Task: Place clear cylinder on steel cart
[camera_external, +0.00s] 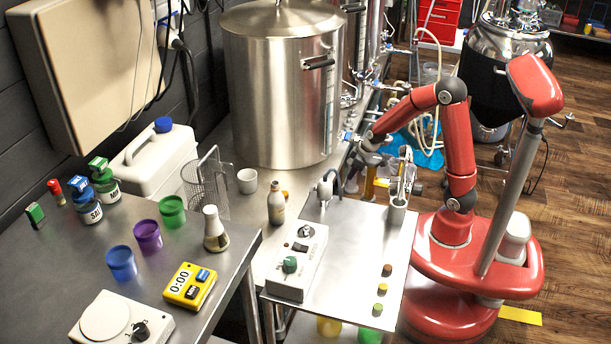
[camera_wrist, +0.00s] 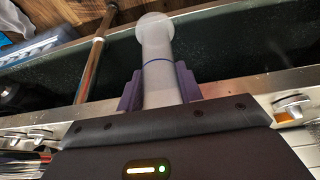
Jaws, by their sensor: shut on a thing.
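My gripper (camera_wrist: 158,88) is shut on the clear cylinder (camera_wrist: 157,62), which shows in the wrist view as a whitish, see-through tube. It has a round end at the top of the picture and a thin blue ring just beyond the fingers. In the external view my gripper (camera_external: 366,148) is at the far end of the arm, beyond the back edge of the steel cart (camera_external: 350,255); I cannot clearly make out the cylinder there. The cart's flat metal top holds several things, with bare metal in its middle.
On the cart, a grey control box (camera_external: 298,262) stands front left, a holder with tools (camera_external: 398,200) back right, and small coloured caps (camera_external: 382,289) front right. A large steel kettle (camera_external: 280,90) stands on the bench behind. A bottle (camera_external: 276,203) is left of the cart.

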